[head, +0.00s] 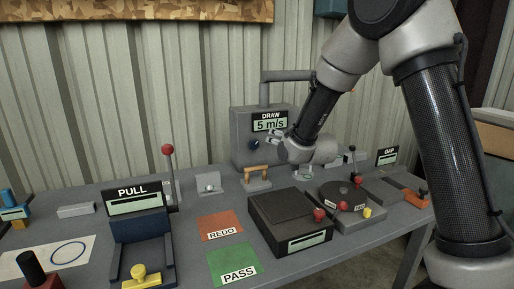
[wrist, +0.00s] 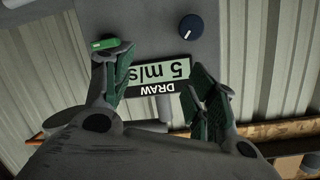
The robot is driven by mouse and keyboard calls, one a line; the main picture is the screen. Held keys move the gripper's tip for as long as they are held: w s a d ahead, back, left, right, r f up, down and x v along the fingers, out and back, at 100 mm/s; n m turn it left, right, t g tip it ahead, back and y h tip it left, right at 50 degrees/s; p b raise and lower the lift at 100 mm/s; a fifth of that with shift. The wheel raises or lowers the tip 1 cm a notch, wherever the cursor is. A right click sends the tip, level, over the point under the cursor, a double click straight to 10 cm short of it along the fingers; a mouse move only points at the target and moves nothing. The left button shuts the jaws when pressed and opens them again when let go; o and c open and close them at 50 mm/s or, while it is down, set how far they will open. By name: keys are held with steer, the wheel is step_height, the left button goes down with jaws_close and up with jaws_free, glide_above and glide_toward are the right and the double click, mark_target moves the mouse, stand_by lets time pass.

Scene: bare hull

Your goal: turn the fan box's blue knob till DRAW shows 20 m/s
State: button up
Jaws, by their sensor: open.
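The grey fan box (head: 243,124) stands at the back of the bench against the wall. Its DRAW display (head: 270,124) reads 5 m/s. The dark blue knob (head: 254,143) is on the box's front below the display, with a white pointer mark; it also shows in the wrist view (wrist: 192,27), where the picture is upside down. My gripper (head: 273,137) is open and empty in front of the box, just right of the knob. In the wrist view my fingers (wrist: 158,68) are spread around the display's line of sight, and the knob lies beyond the right finger, apart from it.
A green switch (wrist: 106,44) on the box front is beside the left finger in the wrist view. A wooden-handled piece (head: 257,174) stands before the box. A red-knobbed lever (head: 168,150) rises to the left. A dark lidded box (head: 290,215) sits in front.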

steer(key=s+d+r+g+h, duration=0.25)
steer(key=s+d+r, duration=0.35)
steer(key=s+d, duration=0.45)
steer(key=s+d+n+g, duration=0.1)
steer(key=s+d+g, duration=0.25)
steer(key=s, duration=0.65)
steer(key=s+d+n+g, duration=0.2)
steer(key=s+d, duration=0.2)
steer(key=s, duration=0.5)
steer(key=w+a+t, duration=0.3)
steer(key=w+a, duration=0.2)
steer(key=w, duration=0.8)
steer(key=n+t+y, duration=0.3)
steer(key=t+y, duration=0.1)
steer(key=t, duration=0.3)
glide_toward(255, 144)
steer(key=shift+x, duration=0.9)
steer(key=x, duration=0.8)
steer(key=shift+s+a, duration=0.1)
